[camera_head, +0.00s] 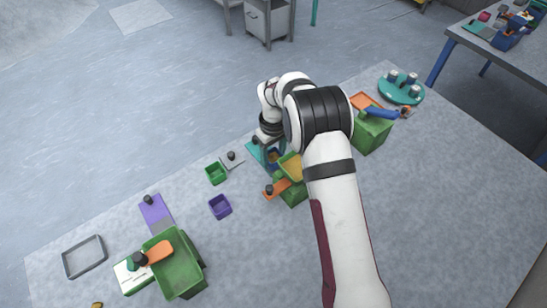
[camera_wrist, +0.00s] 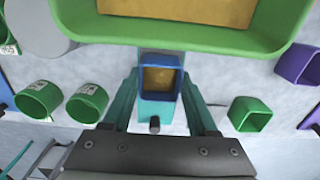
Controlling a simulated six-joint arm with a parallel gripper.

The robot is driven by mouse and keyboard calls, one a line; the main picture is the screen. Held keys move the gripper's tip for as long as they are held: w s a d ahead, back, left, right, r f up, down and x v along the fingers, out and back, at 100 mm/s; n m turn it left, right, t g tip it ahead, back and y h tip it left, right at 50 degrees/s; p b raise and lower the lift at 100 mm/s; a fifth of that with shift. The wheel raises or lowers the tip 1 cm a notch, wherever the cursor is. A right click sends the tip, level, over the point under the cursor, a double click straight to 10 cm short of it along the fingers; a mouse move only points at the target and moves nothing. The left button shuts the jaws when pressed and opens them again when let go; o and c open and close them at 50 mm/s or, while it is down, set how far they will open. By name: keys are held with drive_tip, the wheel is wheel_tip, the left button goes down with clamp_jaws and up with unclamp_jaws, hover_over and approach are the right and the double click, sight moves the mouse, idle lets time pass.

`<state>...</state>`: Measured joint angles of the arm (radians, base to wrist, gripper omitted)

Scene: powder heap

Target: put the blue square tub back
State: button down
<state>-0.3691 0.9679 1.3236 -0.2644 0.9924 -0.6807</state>
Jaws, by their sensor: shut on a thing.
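My gripper (camera_wrist: 158,92) is shut on the blue square tub (camera_wrist: 161,62), with a teal finger at either side of it. Yellow-brown powder shows inside the tub. In the head view the blue tub (camera_head: 276,150) is partly hidden by my wrist, beside a larger green box (camera_head: 294,195) with yellow powder. The same green box (camera_wrist: 165,40) fills the top of the wrist view. A teal plate with a dark knob (camera_wrist: 155,124) shows below the tub; whether the tub touches it I cannot tell.
A small green square tub (camera_head: 216,174), a purple tub (camera_head: 219,207) and a purple plate (camera_head: 156,213) stand to the left. A big green box (camera_head: 195,250) is front left, another green box (camera_head: 371,138) right. Two green round cups (camera_wrist: 86,103) show in the wrist view. The table's right front is clear.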

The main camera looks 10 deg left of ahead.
wheel_tip(320, 180, up, 10)
drive_tip(key=a, duration=0.1)
hover_over(192, 192)
wheel_tip(192, 192, down, 4)
drive_tip(key=r, duration=0.1)
drive_tip(key=shift+f, duration=3.45)
drive_tip(key=shift+f, duration=0.5)
unclamp_jaws()
wheel_tip(192, 192, up, 7)
